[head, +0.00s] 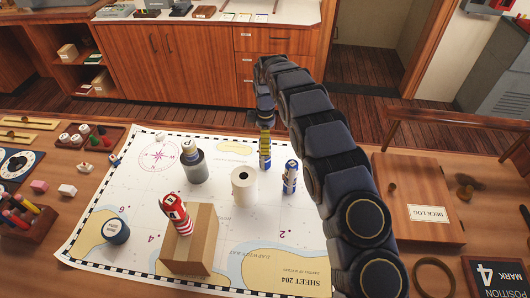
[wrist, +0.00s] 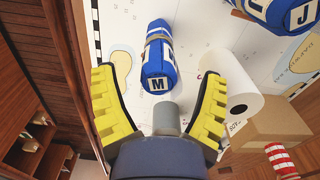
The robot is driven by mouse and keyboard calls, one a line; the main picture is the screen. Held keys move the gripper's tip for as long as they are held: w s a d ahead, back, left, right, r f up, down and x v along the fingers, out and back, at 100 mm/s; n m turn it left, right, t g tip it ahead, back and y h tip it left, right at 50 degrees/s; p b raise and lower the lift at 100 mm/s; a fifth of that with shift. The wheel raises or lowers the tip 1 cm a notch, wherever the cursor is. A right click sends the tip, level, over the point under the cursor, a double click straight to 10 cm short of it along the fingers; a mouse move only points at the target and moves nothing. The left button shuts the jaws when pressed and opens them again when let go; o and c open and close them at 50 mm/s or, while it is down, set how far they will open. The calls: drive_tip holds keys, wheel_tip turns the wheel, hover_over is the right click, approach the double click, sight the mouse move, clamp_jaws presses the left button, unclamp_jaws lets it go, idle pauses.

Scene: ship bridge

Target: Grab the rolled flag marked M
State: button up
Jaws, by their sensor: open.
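The rolled blue flag marked M (wrist: 157,55) lies ahead of my gripper in the wrist view, with its white M label facing the camera. My gripper (wrist: 158,74) has its yellow fingers spread, one on each side of the flag's near end; whether they touch it is unclear. In the head view, my gripper (head: 265,134) is above a blue roll (head: 265,161), which stands upright on the chart and is partly hidden by the fingers. A second blue flag, marked J (wrist: 283,14), stands close to its right in the head view (head: 289,178).
A white paper roll (head: 243,187) stands left of the flags. A grey holder (head: 195,169) contains another roll. A red-and-white roll (head: 175,214) leans at a cardboard box (head: 190,246). A dark blue cylinder (head: 116,231) stands at left. The chart (head: 240,267) has bare patches in front.

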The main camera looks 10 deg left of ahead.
wheel_tip(320, 180, down, 3)
drive_tip(key=shift+a+f, duration=0.1)
drive_tip(key=shift+f, duration=0.05)
drive_tip(key=c, duration=1.2)
